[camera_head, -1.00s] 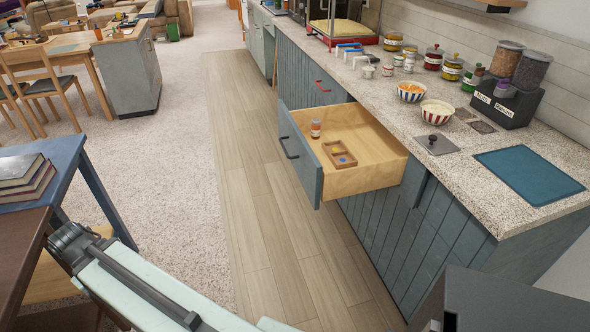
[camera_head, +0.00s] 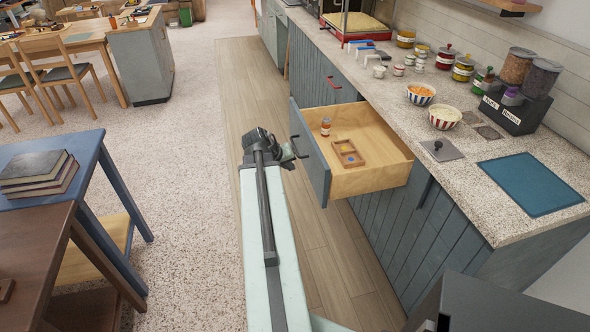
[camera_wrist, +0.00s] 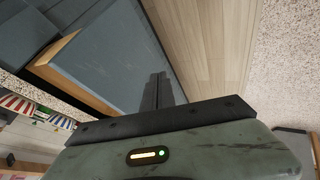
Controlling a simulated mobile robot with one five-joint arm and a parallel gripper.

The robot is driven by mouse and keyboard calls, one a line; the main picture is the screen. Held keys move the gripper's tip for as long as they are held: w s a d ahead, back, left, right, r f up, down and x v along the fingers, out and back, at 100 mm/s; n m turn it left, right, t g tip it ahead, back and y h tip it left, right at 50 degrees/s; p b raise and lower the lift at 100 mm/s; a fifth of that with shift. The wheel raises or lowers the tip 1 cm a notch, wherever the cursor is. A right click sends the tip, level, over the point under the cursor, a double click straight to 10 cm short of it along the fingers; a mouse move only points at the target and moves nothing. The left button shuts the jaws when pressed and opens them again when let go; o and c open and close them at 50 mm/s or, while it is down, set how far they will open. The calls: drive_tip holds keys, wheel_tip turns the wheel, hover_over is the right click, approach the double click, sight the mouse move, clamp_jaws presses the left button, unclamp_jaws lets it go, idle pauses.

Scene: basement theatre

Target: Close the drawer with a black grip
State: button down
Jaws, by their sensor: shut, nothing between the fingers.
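The drawer with the black grip stands pulled out from the counter. Its blue-grey front (camera_head: 311,158) faces left, and its wooden box is open at the top. The black grip (camera_head: 297,147) is on the outer face. My gripper (camera_head: 290,156) is just left of that front, close to the grip; I cannot tell whether it touches. In the wrist view my shut, empty fingers (camera_wrist: 158,91) point toward the drawer front (camera_wrist: 105,58), which fills the upper left. The grip is not clear there.
Inside the drawer are a small jar (camera_head: 326,127) and a wooden tray (camera_head: 349,153). A closed drawer with a red grip (camera_head: 333,83) is farther along. The counter (camera_head: 425,128) holds bowls and jars. A blue table (camera_head: 95,150) with books stands left. The wood floor is clear.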

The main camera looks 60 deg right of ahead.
sight(312, 173)
drive_tip(key=shift+s+d+f+b, duration=0.7)
drive_tip(key=shift+d+f+b, duration=0.15)
drive_tip(key=shift+d+f, duration=0.3)
drive_tip(key=shift+s+d+f+b, duration=0.65)
drive_tip(key=shift+d+f+b, duration=0.3)
drive_tip(key=shift+d, duration=0.3)
drive_tip(key=shift+s+d+f+b, duration=0.7)
drive_tip(key=shift+d+f+b, duration=0.1)
drive_tip(key=shift+d+f, duration=0.4)
